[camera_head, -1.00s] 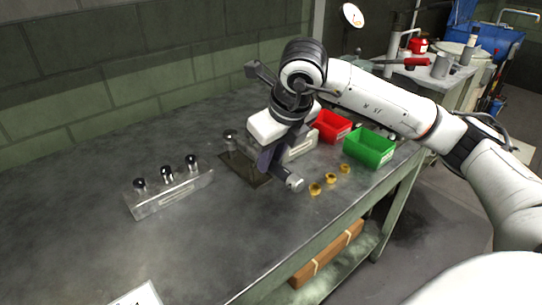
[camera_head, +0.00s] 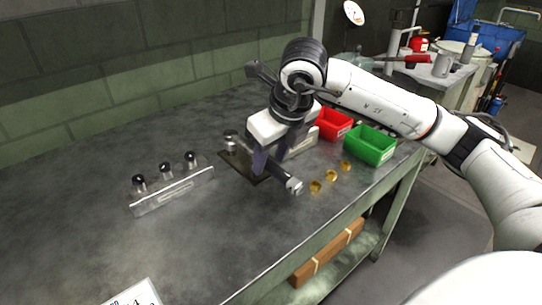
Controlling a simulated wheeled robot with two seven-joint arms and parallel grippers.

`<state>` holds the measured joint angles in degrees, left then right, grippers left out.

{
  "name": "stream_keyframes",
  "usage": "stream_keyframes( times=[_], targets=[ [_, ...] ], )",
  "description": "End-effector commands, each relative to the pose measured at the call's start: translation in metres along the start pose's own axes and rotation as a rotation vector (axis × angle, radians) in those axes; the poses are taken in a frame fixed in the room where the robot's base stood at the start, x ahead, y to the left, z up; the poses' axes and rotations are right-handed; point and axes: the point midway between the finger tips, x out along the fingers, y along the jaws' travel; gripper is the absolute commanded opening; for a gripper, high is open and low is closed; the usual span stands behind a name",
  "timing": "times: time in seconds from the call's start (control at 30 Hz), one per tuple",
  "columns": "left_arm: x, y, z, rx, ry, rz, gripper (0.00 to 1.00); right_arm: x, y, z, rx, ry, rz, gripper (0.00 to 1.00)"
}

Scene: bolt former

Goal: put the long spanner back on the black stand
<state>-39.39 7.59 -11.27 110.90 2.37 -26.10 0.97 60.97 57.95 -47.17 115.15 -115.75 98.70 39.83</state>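The long spanner (camera_head: 293,185) is a dark bar with a silver round end, low over the bench under my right gripper; its middle is partly hidden by the fingers. The black stand (camera_head: 262,181) is a flat dark plate on the bench beneath the gripper. A metal round piece (camera_head: 231,136) shows at the stand's back left; I cannot tell whether it belongs to the spanner. My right gripper (camera_head: 270,160) points down over the stand, its fingers looking spread around the bar. Whether the spanner rests fully on the stand is hidden. My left gripper is out of view.
A metal rack (camera_head: 172,194) with three black-topped pegs stands to the left. A red bin (camera_head: 333,124) and a green bin (camera_head: 369,146) stand to the right, with three brass rings (camera_head: 330,174) in front. The bench's front left is mostly clear.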

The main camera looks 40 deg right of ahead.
Motion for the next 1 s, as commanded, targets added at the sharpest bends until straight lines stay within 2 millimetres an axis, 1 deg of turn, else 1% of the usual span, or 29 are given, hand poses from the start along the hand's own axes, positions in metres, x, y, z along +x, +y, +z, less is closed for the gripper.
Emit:
stream_keyframes(
  times=[0.23, 0.27, 0.3, 0.33, 0.5, 0.6, 0.7, 0.83, 1.0],
  targets=[
    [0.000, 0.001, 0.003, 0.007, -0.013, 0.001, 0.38, 0.001, 0.000, -0.001, -0.001, 0.005, 0.000, 0.42],
    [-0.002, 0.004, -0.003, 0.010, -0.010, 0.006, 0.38, 0.001, 0.000, -0.001, -0.001, 0.005, 0.000, 0.42],
    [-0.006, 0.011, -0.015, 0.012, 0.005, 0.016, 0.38, -0.004, 0.000, 0.000, -0.001, 0.001, 0.000, 0.42],
    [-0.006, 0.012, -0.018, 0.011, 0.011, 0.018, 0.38, -0.011, 0.000, 0.001, 0.000, -0.002, -0.001, 0.42],
    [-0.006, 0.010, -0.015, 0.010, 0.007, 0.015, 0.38, -0.050, 0.000, 0.001, -0.001, -0.004, 0.000, 0.42],
    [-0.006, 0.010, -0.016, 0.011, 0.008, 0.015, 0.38, -0.070, 0.000, 0.001, -0.001, -0.004, 0.001, 0.42],
    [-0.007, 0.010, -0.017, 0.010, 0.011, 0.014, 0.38, -0.086, 0.000, 0.001, -0.001, -0.003, 0.001, 0.42],
    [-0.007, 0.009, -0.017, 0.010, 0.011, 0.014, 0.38, -0.099, 0.000, 0.000, 0.000, -0.001, 0.000, 0.42],
    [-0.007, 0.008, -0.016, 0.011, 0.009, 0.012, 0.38, -0.103, 0.000, 0.000, 0.000, 0.000, 0.000, 0.42]
  ],
)
